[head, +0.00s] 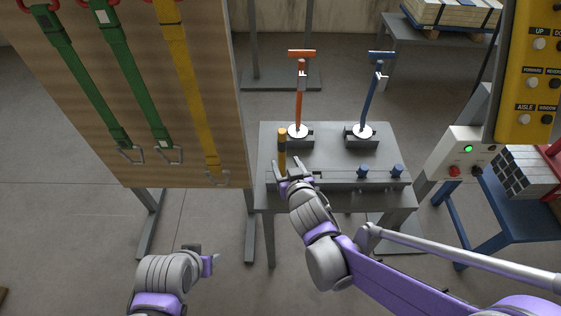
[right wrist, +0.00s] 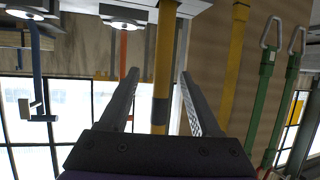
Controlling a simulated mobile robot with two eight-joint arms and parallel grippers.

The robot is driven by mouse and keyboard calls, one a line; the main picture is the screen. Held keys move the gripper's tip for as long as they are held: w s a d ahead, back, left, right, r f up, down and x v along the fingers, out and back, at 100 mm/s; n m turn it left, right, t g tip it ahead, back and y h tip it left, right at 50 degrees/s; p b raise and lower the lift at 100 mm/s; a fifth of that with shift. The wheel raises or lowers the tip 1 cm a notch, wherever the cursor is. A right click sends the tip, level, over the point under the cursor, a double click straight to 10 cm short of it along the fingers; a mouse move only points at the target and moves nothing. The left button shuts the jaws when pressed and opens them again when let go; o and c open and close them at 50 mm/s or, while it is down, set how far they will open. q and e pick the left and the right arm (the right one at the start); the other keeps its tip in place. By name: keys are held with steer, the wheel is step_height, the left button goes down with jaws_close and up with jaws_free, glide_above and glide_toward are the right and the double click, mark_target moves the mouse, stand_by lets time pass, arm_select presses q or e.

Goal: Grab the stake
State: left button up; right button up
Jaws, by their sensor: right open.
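The stake (head: 282,152) is a yellow post with a dark band, upright at the left front of the grey table (head: 335,158). My right gripper (head: 288,173) is at the stake, open. In the right wrist view the stake (right wrist: 163,50) stands between the two spread fingers of my right gripper (right wrist: 158,76), with gaps on both sides. The stake's foot is partly hidden by the gripper in the head view. My left gripper (head: 204,257) is low at the left, away from the table; its jaw opening is unclear.
An orange lever (head: 299,95) and a blue lever (head: 373,98) stand on the table behind the stake. Two blue knobs (head: 396,171) sit at its front right. A board with hanging straps (head: 130,85) is close on the left. A control box (head: 465,150) stands right.

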steer(key=x, duration=0.7)
steer(key=shift+w+a, duration=0.2)
steer(key=shift+a, duration=0.05)
steer(key=shift+c, duration=0.2)
jaws_close()
steer(key=shift+r, duration=0.1)
stand_by(0.9)
